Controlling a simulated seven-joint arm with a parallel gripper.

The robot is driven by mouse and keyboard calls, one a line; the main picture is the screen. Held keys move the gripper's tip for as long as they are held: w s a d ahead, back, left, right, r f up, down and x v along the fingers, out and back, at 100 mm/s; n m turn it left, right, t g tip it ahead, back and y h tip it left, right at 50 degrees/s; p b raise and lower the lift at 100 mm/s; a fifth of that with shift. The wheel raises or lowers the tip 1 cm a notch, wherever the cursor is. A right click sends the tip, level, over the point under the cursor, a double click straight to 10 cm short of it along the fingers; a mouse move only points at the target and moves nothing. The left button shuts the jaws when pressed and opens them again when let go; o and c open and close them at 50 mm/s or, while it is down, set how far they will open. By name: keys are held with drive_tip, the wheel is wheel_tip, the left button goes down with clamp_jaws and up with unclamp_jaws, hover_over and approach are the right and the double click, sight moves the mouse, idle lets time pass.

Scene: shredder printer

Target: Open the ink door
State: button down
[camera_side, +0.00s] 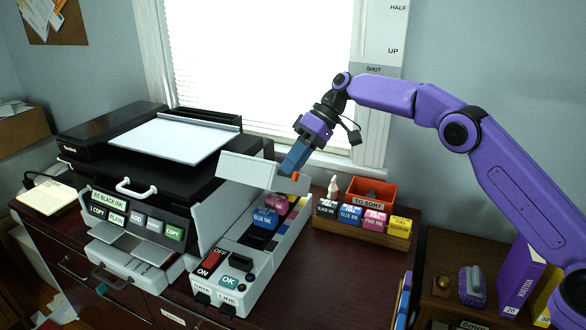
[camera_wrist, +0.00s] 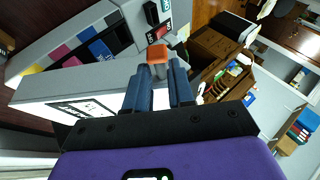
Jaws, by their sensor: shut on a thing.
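The ink door (camera_side: 250,172) is a pale grey panel on the right part of the printer (camera_side: 150,160). It stands raised and tilted, clear of the ink bay (camera_side: 293,222), whose coloured slots and a blue cartridge (camera_side: 265,217) show below it. An orange tab (camera_side: 295,176) sits at the door's edge. My gripper (camera_side: 288,170) reaches down to this tab. In the wrist view, the tab (camera_wrist: 157,54) lies between the tips of my two dark blue fingers (camera_wrist: 159,68), which are shut on it. The door (camera_wrist: 75,82) and coloured slots (camera_wrist: 85,48) also show there.
A wooden rack of ink boxes (camera_side: 360,232) and an orange "TO SORT" bin (camera_side: 370,195) stand right of the printer. The ON/OFF switch (camera_side: 210,263) and OK button (camera_side: 229,281) are at the bay's front. The window (camera_side: 250,65) is behind.

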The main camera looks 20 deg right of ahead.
drive_tip(key=shift+w+d+f, duration=0.1)
drive_tip(key=shift+w+d, duration=0.35)
drive_tip(key=shift+d, duration=0.2)
drive_tip(key=c, duration=1.1)
unclamp_jaws()
drive_tip(key=shift+a, duration=0.1)
drive_tip(key=shift+v, duration=3.65)
drive_tip(key=shift+s+a, duration=0.1)
drive_tip(key=shift+a, duration=0.05)
